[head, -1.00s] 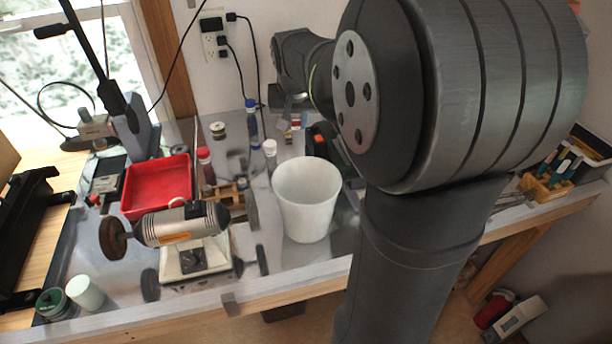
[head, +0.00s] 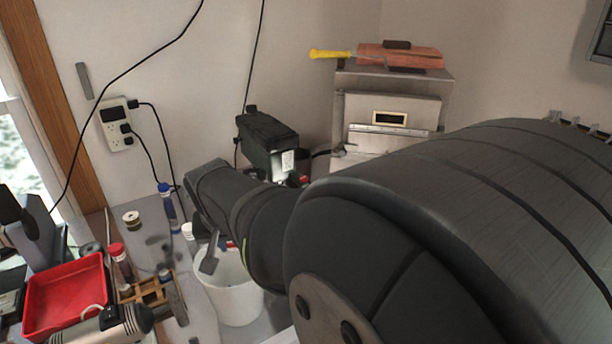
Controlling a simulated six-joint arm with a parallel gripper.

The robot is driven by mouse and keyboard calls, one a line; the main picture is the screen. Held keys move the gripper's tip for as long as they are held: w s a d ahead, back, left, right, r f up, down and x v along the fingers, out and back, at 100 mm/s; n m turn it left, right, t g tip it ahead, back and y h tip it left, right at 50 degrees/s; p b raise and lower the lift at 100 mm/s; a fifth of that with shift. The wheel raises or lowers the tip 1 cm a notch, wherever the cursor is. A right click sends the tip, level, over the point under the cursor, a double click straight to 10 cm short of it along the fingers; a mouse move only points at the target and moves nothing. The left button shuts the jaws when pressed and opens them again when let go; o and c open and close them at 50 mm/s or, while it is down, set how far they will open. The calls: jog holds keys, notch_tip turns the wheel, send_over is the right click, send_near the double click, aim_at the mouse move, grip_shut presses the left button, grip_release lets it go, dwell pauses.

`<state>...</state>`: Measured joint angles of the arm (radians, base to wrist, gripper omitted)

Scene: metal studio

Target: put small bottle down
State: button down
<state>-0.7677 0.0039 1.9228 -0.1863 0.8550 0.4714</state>
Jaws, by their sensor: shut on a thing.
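My gripper (head: 209,256) shows only in part, as a grey finger below the wrist, just over the left rim of the white bucket (head: 236,304). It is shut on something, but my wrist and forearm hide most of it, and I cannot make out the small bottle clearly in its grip. Small blue and red bits show beside the finger; I cannot tell whether they are held or lie behind. On the bench to the left stand a blue-capped bottle (head: 168,208), a white-capped bottle (head: 188,233) and a red-capped bottle (head: 121,266).
A red tray (head: 62,297), a wooden rack (head: 148,291) and a grey grinder (head: 105,327) crowd the left of the bench. A small spool (head: 131,218) stands near the wall. A dark machine (head: 266,140) and a metal cabinet (head: 392,107) stand behind my arm.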

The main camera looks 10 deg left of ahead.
jog(key=shift+f, duration=1.25)
jog(key=shift+f, duration=0.6)
jog(key=c, duration=1.5)
grip_release()
jog(key=shift+c, duration=0.2)
jog(key=shift+r, duration=0.1)
jog(key=v, duration=1.3)
jog(key=shift+w, duration=0.2)
